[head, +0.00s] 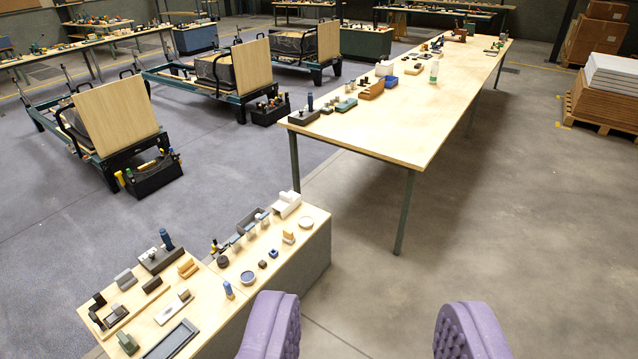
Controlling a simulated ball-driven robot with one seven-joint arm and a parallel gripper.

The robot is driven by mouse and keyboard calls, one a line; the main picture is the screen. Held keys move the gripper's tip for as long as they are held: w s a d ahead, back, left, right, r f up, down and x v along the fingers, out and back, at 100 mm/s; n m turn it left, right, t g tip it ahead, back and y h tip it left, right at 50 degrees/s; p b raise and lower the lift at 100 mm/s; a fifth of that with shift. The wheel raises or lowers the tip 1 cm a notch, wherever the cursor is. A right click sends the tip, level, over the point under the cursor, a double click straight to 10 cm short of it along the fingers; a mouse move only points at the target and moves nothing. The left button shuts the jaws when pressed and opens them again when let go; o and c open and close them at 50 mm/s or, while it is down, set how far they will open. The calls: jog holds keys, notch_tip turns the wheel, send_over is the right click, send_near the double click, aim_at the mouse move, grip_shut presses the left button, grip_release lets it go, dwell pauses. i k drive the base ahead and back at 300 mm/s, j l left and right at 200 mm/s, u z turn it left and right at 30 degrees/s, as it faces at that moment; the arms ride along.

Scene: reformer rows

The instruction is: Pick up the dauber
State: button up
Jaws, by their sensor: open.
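I cannot tell for sure which small item is the dauber. A small upright piece with a blue top and pale lower part (228,289) stands near the front edge of the low wooden bench (205,297) at lower left. A taller dark blue upright piece (166,239) stands farther back on that bench. My gripper (368,322) shows as two purple padded fingers at the bottom, wide apart, with only bare floor between them.
A long table (420,120) with several small items and a clear bottle (434,71) stands ahead. Reformers with upright boards (115,117) stand at left. Stacked boxes on a pallet (605,95) are at far right. Concrete floor (500,230) at right is clear.

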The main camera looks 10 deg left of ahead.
aim_at(288, 237)
jog(key=i, duration=0.95)
jog(key=i+j, duration=0.15)
jog(key=i, duration=0.8)
jog(key=i+u, duration=0.15)
jog(key=i, duration=0.4)
jog(key=i+l+u, duration=0.15)
jog(key=i, duration=0.35)
jog(key=i+j, duration=0.1)
jog(key=i, duration=0.25)
jog(key=i+j+z, duration=0.15)
jog(key=i, duration=0.15)
jog(key=z, duration=0.4)
